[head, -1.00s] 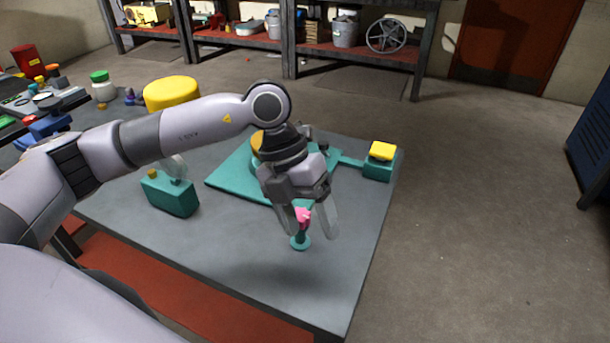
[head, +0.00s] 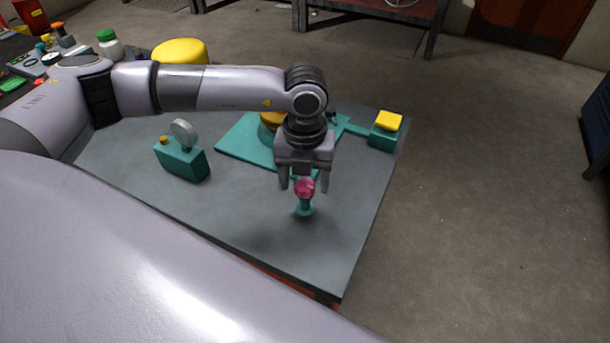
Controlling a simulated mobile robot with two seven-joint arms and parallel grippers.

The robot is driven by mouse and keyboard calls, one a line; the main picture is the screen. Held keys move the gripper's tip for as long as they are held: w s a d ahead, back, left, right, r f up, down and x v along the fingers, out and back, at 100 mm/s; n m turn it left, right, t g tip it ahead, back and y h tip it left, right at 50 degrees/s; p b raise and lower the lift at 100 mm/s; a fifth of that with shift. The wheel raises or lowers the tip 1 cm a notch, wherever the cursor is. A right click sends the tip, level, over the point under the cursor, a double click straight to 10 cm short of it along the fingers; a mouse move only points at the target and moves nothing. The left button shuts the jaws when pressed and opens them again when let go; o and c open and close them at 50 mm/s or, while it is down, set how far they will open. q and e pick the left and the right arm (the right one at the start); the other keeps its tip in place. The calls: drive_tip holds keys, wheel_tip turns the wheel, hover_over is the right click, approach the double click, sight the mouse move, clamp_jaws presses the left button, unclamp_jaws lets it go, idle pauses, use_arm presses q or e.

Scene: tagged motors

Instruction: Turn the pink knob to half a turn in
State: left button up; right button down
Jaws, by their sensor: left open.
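The pink knob (head: 305,188) sits on top of a short teal stand (head: 305,209) near the front right of the grey table. My left gripper (head: 305,187) points down over it, open. Its two fingers show to the left and right of the knob. I cannot tell whether either finger touches it. The knob's turn angle is too small to read. My right gripper is not in view.
A teal plate (head: 237,144) lies behind the gripper, with a yellow-topped teal box (head: 383,134) to its right. A teal block with a round gauge (head: 181,161) stands to the left. A large yellow disc (head: 180,50) is at the back left. The front of the table (head: 255,225) is clear.

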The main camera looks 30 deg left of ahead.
use_arm(q)
drive_tip(key=shift+f, duration=0.15)
drive_tip(key=c, duration=1.1)
drive_tip(key=shift+o, duration=0.2)
